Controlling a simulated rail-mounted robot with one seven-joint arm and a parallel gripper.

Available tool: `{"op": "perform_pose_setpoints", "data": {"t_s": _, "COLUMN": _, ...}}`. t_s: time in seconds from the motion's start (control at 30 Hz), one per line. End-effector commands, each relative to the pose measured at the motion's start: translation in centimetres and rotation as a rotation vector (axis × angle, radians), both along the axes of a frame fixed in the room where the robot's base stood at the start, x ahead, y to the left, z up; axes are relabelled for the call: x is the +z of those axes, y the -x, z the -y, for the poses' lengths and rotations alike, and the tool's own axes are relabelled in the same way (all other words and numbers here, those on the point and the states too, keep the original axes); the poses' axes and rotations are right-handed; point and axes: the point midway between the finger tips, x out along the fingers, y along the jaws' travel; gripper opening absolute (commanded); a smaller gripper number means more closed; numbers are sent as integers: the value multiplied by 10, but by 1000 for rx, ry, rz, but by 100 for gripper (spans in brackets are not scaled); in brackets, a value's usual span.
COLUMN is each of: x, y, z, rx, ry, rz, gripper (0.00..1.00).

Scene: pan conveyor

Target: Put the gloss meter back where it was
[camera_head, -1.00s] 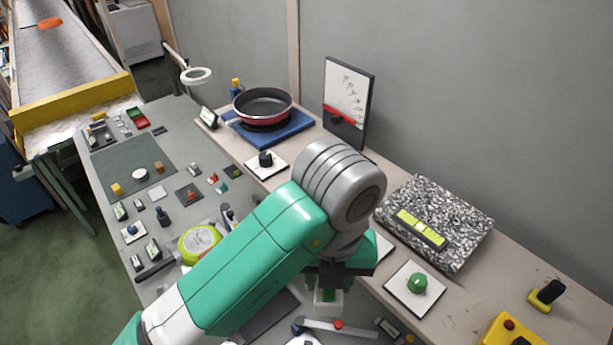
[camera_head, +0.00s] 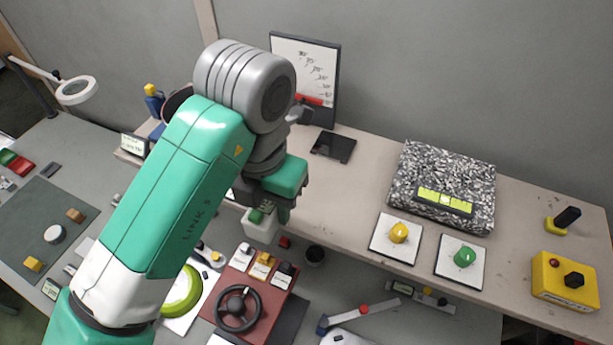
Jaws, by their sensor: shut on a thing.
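My gripper (camera_head: 268,207) is shut on a small white block with a green top (camera_head: 261,228), which I take to be the gloss meter. It hangs upright at the front edge of the raised shelf, over the lower bench. I cannot tell whether it touches anything beneath. My forearm hides part of the shelf and bench behind it. A flat dark square pad (camera_head: 333,147) lies bare on the shelf, to the right of and behind my gripper.
A chart board (camera_head: 305,75) stands against the wall. A speckled slab (camera_head: 415,170) carries a yellow-green level (camera_head: 445,201). Cards with a yellow knob (camera_head: 398,233) and a green knob (camera_head: 464,257) lie in front. A yellow control box (camera_head: 566,280) is at right. The shelf's middle is clear.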

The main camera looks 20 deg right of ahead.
Motion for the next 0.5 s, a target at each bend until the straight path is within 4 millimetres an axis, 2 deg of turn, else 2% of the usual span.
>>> {"op": "perform_pose_setpoints", "data": {"t_s": 0.03, "x": -1, "y": -8, "z": 17, "rx": -3, "ry": 1, "rz": -1, "gripper": 2}}
{"op": "perform_pose_setpoints", "data": {"t_s": 0.1, "x": -4, "y": -19, "z": 36, "rx": -3, "ry": 1, "rz": -2, "gripper": 2}}
{"op": "perform_pose_setpoints", "data": {"t_s": 0.3, "x": -7, "y": -47, "z": 82, "rx": 0, "ry": -1, "rz": 0, "gripper": 2}}
{"op": "perform_pose_setpoints", "data": {"t_s": 0.4, "x": -9, "y": -55, "z": 94, "rx": 1, "ry": -1, "rz": 1, "gripper": 2}}
{"op": "perform_pose_setpoints", "data": {"t_s": 0.5, "x": -10, "y": -57, "z": 98, "rx": 2, "ry": -1, "rz": 1, "gripper": 2}}
